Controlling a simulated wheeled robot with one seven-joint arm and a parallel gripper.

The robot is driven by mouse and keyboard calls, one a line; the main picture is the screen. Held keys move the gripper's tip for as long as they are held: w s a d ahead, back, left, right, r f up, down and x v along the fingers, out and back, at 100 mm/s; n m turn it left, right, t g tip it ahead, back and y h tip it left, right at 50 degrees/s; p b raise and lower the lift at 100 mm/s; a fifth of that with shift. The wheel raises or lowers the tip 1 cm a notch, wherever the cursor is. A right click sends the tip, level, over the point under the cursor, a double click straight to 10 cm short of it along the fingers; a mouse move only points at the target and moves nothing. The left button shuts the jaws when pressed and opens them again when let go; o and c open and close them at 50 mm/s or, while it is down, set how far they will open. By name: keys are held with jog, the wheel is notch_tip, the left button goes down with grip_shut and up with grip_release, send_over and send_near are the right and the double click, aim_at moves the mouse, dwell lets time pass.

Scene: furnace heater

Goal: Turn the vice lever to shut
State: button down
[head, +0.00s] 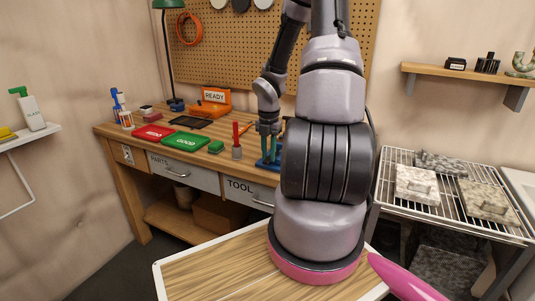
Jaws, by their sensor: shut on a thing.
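A blue vice (268,164) sits at the front edge of the wooden workbench, partly hidden behind my arm. My gripper (268,133) points down right above it, with its fingers at the vice's upper part. It is shut on what appears to be the vice lever. The lever itself is too small and too covered by the fingers to make out clearly, and its angle cannot be told.
Left of the vice stand a red-handled tool (236,140) and a small green block (216,147). Green (186,141) and red (154,132) trays lie further left. An orange READY box (214,97) is behind. A wire rack (450,215) stands at right.

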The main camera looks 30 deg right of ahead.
aim_at(269, 158)
jog(key=shift+s, duration=0.1)
dwell(0.3)
jog(key=c, duration=0.7)
grip_release()
jog(key=shift+d, duration=0.1)
notch_tip(269, 158, up, 11)
jog(key=shift+f, duration=0.1)
